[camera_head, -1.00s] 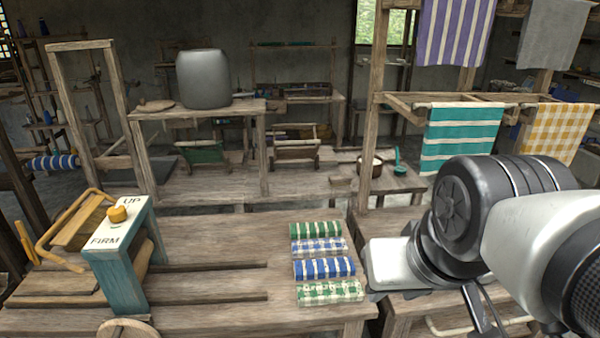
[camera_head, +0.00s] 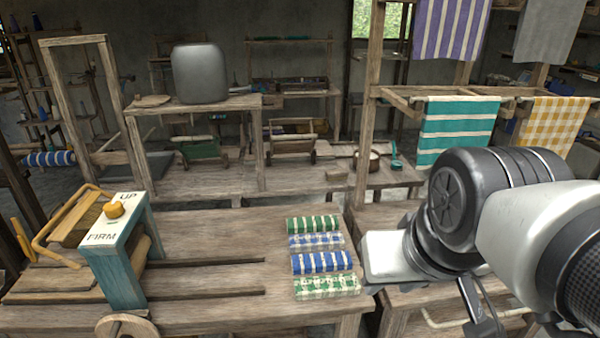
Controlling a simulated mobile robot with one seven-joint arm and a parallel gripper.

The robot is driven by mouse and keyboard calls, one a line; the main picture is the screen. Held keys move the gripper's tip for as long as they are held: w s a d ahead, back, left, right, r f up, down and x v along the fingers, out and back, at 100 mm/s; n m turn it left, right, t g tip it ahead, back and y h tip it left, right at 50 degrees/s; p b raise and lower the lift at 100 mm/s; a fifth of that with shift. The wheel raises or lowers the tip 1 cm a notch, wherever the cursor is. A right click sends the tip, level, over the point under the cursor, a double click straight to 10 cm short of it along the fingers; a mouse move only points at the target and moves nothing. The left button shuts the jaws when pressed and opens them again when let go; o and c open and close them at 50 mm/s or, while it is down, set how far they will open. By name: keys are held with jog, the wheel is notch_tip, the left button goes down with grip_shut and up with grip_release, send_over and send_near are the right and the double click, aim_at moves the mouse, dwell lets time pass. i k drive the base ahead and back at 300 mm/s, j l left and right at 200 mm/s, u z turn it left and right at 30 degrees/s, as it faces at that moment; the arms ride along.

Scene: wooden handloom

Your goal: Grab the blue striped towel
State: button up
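The blue striped towel (camera_head: 322,262), folded and blue with white stripes, lies flat on the wooden bench (camera_head: 215,240) right of centre. It is third from the back in a short row of folded towels. My gripper (camera_head: 378,276) is at the end of my arm, just right of the row and apart from the blue striped towel. The pale end housing faces the camera. The fingers are mostly hidden, so their opening does not show.
A green striped towel (camera_head: 313,224) and a blue checked towel (camera_head: 316,241) lie behind it; a green checked towel (camera_head: 327,286) lies in front. A wooden post (camera_head: 365,110) rises behind. The bench middle is clear.

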aim_at(315, 262)
jog(key=i+j+z, duration=0.1)
jog(key=i+z, duration=0.15)
jog(key=i, duration=0.65)
